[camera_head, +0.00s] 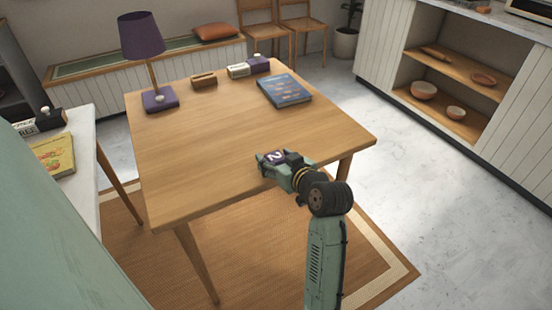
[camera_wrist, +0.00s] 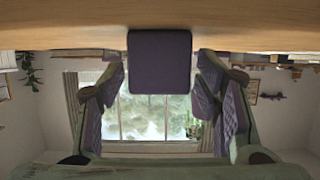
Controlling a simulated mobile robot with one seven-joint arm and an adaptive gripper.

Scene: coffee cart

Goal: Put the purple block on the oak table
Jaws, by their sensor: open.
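The purple block (camera_wrist: 160,62) is between the spread fingers of my gripper (camera_wrist: 160,90) in the wrist view, which appears upside down. Narrow gaps show between the block and the fingertips, so the gripper is open around it. In the head view, my gripper (camera_head: 276,162) is at the near right part of the oak table (camera_head: 200,150). A dark purple face with a white "2" (camera_head: 273,156) shows between its fingers. The block appears to be at the tabletop, but its underside is hidden. The tabletop (camera_wrist: 60,25) fills the top of the wrist view.
A blue book (camera_head: 284,90), a purple lamp (camera_head: 160,100), a wooden block (camera_head: 204,80), a white labelled block (camera_head: 238,70) and a purple item with a white knob (camera_head: 258,65) stand towards the table's back. The table's middle and near left are clear.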

